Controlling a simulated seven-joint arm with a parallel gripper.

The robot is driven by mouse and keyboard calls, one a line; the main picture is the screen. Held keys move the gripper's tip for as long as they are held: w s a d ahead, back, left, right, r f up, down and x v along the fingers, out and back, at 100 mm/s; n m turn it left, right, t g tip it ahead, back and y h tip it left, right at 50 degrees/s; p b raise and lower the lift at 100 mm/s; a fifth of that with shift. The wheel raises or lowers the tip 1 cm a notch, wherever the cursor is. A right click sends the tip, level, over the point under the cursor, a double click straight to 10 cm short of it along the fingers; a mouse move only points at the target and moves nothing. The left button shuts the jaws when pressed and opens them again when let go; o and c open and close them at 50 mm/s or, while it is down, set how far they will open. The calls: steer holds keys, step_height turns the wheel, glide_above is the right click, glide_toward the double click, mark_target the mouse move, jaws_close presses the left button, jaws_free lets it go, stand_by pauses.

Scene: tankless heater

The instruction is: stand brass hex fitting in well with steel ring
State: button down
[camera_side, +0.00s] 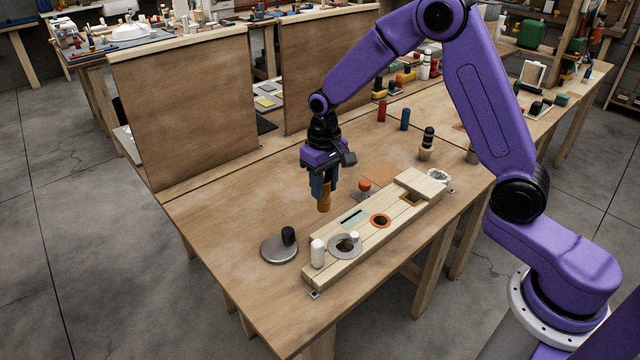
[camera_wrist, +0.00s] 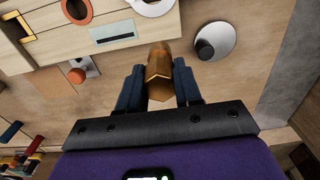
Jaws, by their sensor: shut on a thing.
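My gripper (camera_side: 325,190) points down above the table, shut on the brass hex fitting (camera_side: 323,204). The fitting hangs roughly upright below the blue fingers, clear of the table. In the wrist view the fitting (camera_wrist: 159,72) sits between the two fingers, its hexagonal end showing. The well with the steel ring (camera_side: 333,250) is in the near end of the pale wooden block (camera_side: 328,270), to the lower right of the fitting in the side view. A small white-topped peg (camera_side: 354,237) shows at the ring's far edge. The wrist view cuts off the steel ring (camera_wrist: 152,9) at its top.
The block also has an orange-ringed well (camera_side: 380,220), a slotted plate (camera_side: 353,217) and a yellow square frame (camera_side: 410,199). A white cylinder (camera_side: 317,253) stands beside the steel ring. A grey disc with a black knob (camera_side: 280,248) sits left. An orange-topped piece (camera_side: 365,185) stands behind the block.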

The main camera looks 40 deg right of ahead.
step_height(320, 180, up, 2)
glide_above(346, 232)
steer(key=s+a, duration=0.3)
steer(key=a, duration=0.1)
steer(key=shift+s+d, duration=0.1)
steer(key=shift+d, duration=0.1)
steer(key=shift+f, duration=2.45)
steer(key=shift+f, duration=0.15)
steer(key=shift+f, duration=1.45)
steer(key=shift+f, duration=1.7)
stand_by(0.6)
steer(key=c, duration=0.7)
jaws_free()
